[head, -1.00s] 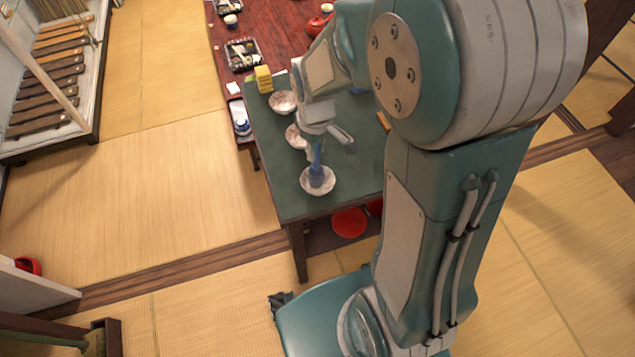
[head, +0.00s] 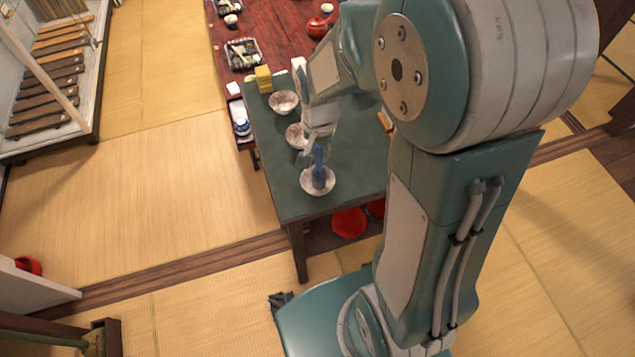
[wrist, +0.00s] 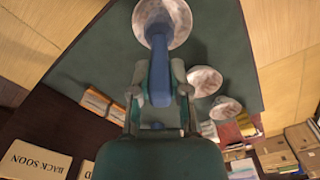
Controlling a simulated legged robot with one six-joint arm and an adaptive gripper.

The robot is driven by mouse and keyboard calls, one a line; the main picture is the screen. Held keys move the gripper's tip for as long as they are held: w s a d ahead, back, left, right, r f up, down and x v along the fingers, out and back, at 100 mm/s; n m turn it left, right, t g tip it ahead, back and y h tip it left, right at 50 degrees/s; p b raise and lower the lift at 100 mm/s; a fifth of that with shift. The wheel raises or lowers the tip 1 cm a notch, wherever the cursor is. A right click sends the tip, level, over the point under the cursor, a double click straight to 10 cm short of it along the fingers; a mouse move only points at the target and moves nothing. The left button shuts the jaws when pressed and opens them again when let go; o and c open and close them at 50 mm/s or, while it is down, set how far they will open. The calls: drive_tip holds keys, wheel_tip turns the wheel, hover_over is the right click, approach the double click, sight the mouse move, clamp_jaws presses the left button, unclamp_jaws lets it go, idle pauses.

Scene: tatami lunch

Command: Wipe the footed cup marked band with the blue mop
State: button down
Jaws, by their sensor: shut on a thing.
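My gripper (wrist: 160,92) is shut on the blue mop (wrist: 160,62), which also shows in the head view (head: 319,174). The mop's lower end is inside the nearest pale, speckled footed cup (head: 329,187), seen at the top of the wrist view (wrist: 181,27). Whether the mop touches the inner wall is hard to tell. Two similar cups stand farther back on the green table: a middle one (head: 294,137) and a far one (head: 283,102). No marks on the cups are readable, so I cannot tell which is marked band.
The green table (head: 350,195) has clear room right of the cups. A yellow block (head: 263,78) stands near its far left corner. A red table (head: 280,38) with dishes lies beyond. Red round stools (head: 348,222) sit underneath. Orange-brown blocks (wrist: 95,101) lie near an edge.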

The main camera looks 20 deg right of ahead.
idle(0.4)
drive_tip(key=n, duration=0.6)
drive_tip(key=shift+w, duration=0.2)
drive_tip(key=n, duration=0.3)
drive_tip(key=shift+w, duration=0.1)
drive_tip(key=n, duration=0.4)
drive_tip(key=shift+w+d+f+n, duration=0.1)
drive_tip(key=shift+n, duration=0.2)
drive_tip(key=m, duration=0.6)
drive_tip(key=shift+a+m, duration=0.2)
drive_tip(key=shift+m, duration=0.1)
drive_tip(key=m, duration=0.7)
drive_tip(key=shift+s+a, duration=0.2)
drive_tip(key=shift+a, duration=0.05)
